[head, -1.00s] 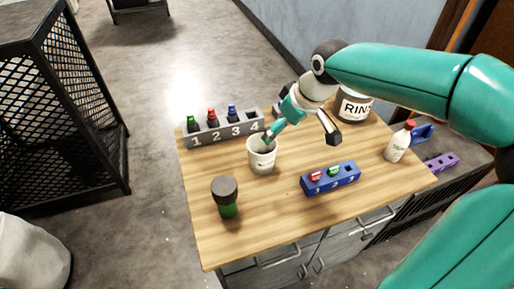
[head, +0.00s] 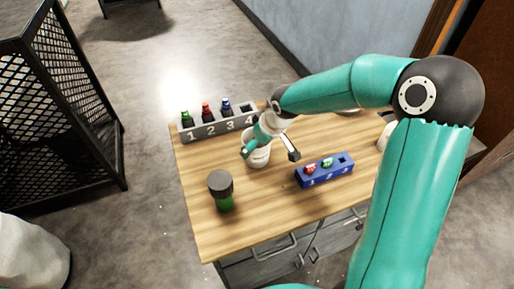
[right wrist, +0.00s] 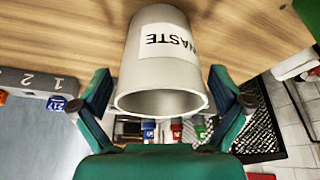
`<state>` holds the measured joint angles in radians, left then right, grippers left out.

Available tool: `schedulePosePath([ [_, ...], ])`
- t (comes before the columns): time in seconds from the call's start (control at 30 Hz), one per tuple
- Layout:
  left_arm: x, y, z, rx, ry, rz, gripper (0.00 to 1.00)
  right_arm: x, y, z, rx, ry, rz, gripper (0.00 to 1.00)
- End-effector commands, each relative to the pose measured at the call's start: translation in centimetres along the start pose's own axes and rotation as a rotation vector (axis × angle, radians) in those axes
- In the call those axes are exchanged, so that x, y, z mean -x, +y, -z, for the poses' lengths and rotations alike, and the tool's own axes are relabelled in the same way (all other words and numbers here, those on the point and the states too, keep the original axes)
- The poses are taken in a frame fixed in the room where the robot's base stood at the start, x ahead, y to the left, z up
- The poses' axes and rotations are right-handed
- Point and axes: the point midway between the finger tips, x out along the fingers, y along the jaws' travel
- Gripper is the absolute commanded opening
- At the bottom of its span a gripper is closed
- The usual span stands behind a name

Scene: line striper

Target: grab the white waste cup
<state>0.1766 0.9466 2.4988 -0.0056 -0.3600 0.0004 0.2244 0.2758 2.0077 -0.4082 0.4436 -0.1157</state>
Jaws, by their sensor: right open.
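The white waste cup (head: 258,156) stands on the wooden table in the head view, partly hidden by my right gripper. In the right wrist view the cup (right wrist: 163,75) has a label reading WASTE, and its open rim faces the camera. My right gripper (head: 268,150) is open at the cup; in the right wrist view its two fingers (right wrist: 166,98) are spread on either side of the cup. A gap shows between each finger and the cup wall. My left gripper is not in view.
A grey numbered rack (head: 216,125) with several coloured bottles stands behind the cup. A blue rack (head: 325,171) with red and green items is to the right. A dark-capped green bottle (head: 221,190) stands front left. Bare tabletop (head: 262,215) lies in front.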

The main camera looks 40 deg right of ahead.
Motion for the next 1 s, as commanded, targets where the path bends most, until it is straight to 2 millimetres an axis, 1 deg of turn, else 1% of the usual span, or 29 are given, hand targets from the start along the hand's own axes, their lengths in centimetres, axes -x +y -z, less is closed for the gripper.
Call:
schedulePosePath([
  [0.03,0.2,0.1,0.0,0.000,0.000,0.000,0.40,-0.8,-0.1,0.0,0.001,-0.003,0.002,1.00],
  [0.1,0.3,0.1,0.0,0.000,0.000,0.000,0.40,-1.6,0.0,0.0,0.000,-0.003,0.001,1.00],
  [0.2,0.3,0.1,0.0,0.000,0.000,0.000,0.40,-2.2,0.0,0.0,0.000,0.000,0.001,1.00],
  [0.43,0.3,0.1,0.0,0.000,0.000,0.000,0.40,-2.3,0.0,0.0,0.000,0.001,0.001,1.00],
  [0.67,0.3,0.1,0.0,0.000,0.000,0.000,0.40,-2.3,0.0,0.0,0.000,0.001,0.000,0.62],
  [0.7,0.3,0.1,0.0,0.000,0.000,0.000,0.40,-2.3,0.0,0.0,0.000,0.001,0.001,0.55],
  [0.73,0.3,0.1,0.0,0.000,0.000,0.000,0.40,-2.3,0.0,0.0,0.000,0.001,0.001,0.51],
  [1.0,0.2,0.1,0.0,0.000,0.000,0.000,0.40,-2.4,-0.1,-0.1,0.000,-0.002,0.002,0.49],
])
